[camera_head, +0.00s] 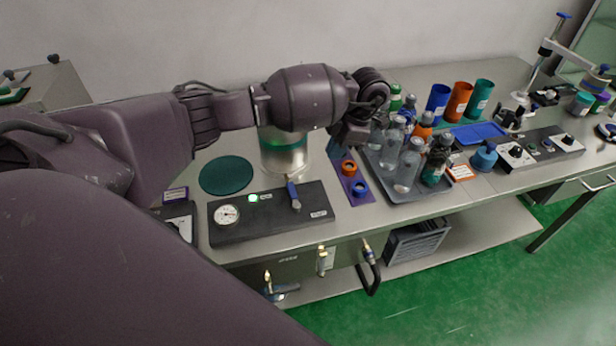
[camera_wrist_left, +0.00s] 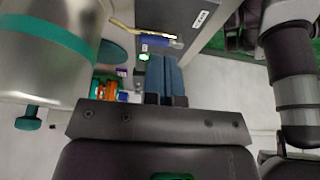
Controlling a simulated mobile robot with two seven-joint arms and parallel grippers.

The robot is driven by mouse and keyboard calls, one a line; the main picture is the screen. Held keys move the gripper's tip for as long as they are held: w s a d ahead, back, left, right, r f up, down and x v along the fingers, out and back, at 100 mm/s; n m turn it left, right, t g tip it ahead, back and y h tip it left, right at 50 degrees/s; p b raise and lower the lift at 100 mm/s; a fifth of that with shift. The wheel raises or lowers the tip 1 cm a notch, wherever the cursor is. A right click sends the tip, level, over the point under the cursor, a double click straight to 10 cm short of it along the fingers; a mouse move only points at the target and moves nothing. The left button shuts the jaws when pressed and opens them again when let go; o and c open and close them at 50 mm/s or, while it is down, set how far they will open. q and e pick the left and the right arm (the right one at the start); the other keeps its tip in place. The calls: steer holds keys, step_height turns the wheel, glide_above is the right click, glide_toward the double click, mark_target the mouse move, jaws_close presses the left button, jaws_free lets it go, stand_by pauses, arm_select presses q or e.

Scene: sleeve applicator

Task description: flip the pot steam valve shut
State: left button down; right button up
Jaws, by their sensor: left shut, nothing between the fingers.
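The steam valve is a small lever with a blue handle (camera_head: 292,190) on a black panel (camera_head: 262,222). The handle points toward the back of the table, roughly across the panel's length. The blue handle (camera_wrist_left: 150,41) also shows in the wrist view, just beyond my fingertips. The metal pot (camera_head: 284,158) with a teal band stands behind the panel, partly hidden by my arm. It fills the left of the wrist view (camera_wrist_left: 45,75). My left gripper (camera_head: 334,150) is shut and empty, above and behind the valve to the right; the fingers (camera_wrist_left: 163,72) look apart from the handle. My right gripper is not in view.
The panel carries a round gauge (camera_head: 227,215) and a lit green lamp (camera_head: 253,198). A purple holder (camera_head: 350,178) with orange and blue rings stands to the right, then a grey tray (camera_head: 425,193) of bottles. A teal disc (camera_head: 226,175) lies left of the pot.

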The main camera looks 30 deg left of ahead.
mark_target(294, 197)
arm_select(q)
steer(key=x, duration=1)
steer(key=shift+s+a+r+p, duration=0.15)
steer(key=shift+s+a+p, duration=0.5)
steer(key=shift+s+a, duration=0.55)
steer(key=shift+s, duration=0.2)
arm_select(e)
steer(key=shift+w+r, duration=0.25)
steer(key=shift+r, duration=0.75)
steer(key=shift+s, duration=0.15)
